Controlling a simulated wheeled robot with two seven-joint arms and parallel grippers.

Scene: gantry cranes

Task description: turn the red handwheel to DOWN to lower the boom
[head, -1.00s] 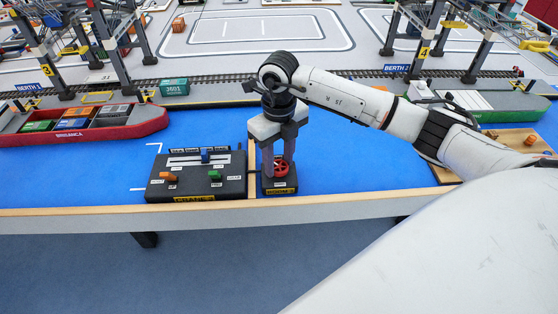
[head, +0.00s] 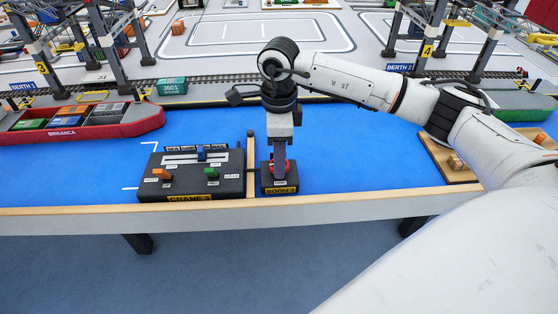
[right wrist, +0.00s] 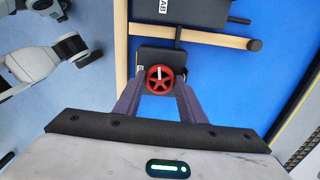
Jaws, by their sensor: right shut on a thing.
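The red handwheel (right wrist: 160,86) sits on a small black box (head: 281,187) with a yellow label, at the table's front edge. In the right wrist view it shows between my fingers, with a white mark on its upper part. In the head view only a bit of red shows, as my right gripper (head: 279,168) covers most of it. My right gripper points straight down and is shut on the wheel, one finger on each side. The DOWN marking is not readable. The boom cannot be picked out. My left gripper is not in view.
A black crane control panel (head: 196,174) with orange, blue and green knobs stands just left, beyond a wooden strip (head: 251,165). A red ship (head: 80,125) lies at the left. A wooden tray (head: 445,160) lies at the right. Blue surface between is clear.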

